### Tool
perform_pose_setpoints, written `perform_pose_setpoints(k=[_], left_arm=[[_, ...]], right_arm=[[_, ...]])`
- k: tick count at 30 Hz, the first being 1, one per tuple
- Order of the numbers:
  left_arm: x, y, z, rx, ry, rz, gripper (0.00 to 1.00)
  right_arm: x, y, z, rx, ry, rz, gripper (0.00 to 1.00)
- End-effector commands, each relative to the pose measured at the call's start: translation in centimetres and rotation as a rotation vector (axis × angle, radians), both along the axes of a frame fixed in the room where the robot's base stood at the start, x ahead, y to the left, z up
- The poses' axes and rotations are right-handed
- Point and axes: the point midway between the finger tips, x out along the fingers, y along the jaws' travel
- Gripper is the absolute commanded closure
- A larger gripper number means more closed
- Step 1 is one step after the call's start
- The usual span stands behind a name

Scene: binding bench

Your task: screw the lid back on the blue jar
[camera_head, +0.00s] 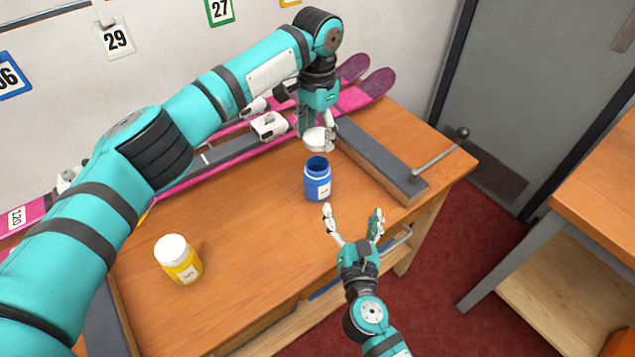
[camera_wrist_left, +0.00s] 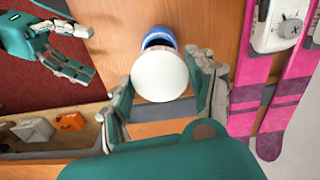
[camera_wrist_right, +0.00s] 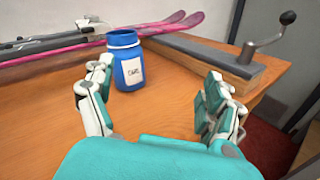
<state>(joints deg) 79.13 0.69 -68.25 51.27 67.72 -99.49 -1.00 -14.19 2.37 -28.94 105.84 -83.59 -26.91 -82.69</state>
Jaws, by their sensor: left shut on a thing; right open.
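The blue jar (camera_head: 317,183) stands upright and open on the wooden bench, with a white label on its side. It also shows in the right wrist view (camera_wrist_right: 127,65), just beyond the left finger there. My left gripper (camera_head: 318,140) is shut on the white lid (camera_head: 317,137) and holds it above and behind the jar, apart from it. In the left wrist view the lid (camera_wrist_left: 160,75) covers most of the blue jar (camera_wrist_left: 160,38). My right gripper (camera_head: 352,222) is open and empty at the bench's front edge, in front of the jar.
A yellow jar (camera_head: 181,266) with a white lid stands at the front left of the bench. Pink skis (camera_head: 365,92) with bindings lie along the back. A grey-topped vise bar (camera_head: 375,155) with a crank handle (camera_head: 440,153) is to the right. Bare wood lies between the jars.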

Motion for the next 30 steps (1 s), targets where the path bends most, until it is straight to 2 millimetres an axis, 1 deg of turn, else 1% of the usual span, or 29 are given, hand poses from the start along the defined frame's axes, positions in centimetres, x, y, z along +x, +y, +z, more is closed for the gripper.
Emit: perform_pose_setpoints(k=[1, 3, 6, 9, 16, 20, 23, 26, 30], left_arm=[[0.0, 0.0, 0.0, 0.000, 0.000, 0.000, 0.53], [0.0, 0.0, 0.0, 0.000, 0.000, -0.001, 0.53], [0.0, 0.0, 0.0, 0.000, 0.000, -0.001, 0.53], [0.0, 0.0, 0.0, 0.000, 0.000, -0.001, 0.53], [0.0, 0.0, 0.0, 0.000, 0.000, -0.001, 0.53], [0.0, 0.0, 0.0, 0.000, 0.000, -0.001, 0.53], [0.0, 0.0, 0.0, 0.000, 0.000, -0.001, 0.53], [0.0, 0.0, 0.0, 0.000, 0.000, -0.001, 0.53], [0.0, 0.0, 0.0, 0.000, 0.000, -0.001, 0.53]], right_arm=[[0.2, 1.5, 0.1, -0.095, -0.026, 0.051, 0.13], [0.1, 3.2, 0.1, -0.205, -0.057, 0.109, 0.13], [0.1, 4.4, 0.1, -0.293, -0.083, 0.152, 0.13], [0.1, 4.8, 0.1, -0.319, -0.091, 0.164, 0.13], [0.1, 4.7, 0.1, -0.316, -0.090, 0.162, 0.13], [0.5, 4.8, 0.1, -0.314, -0.090, 0.161, 0.13], [1.6, 5.0, 0.1, -0.313, -0.091, 0.161, 0.13], [3.2, 5.3, 0.2, -0.311, -0.091, 0.159, 0.13], [5.9, 5.9, 0.2, -0.313, -0.091, 0.161, 0.13]])
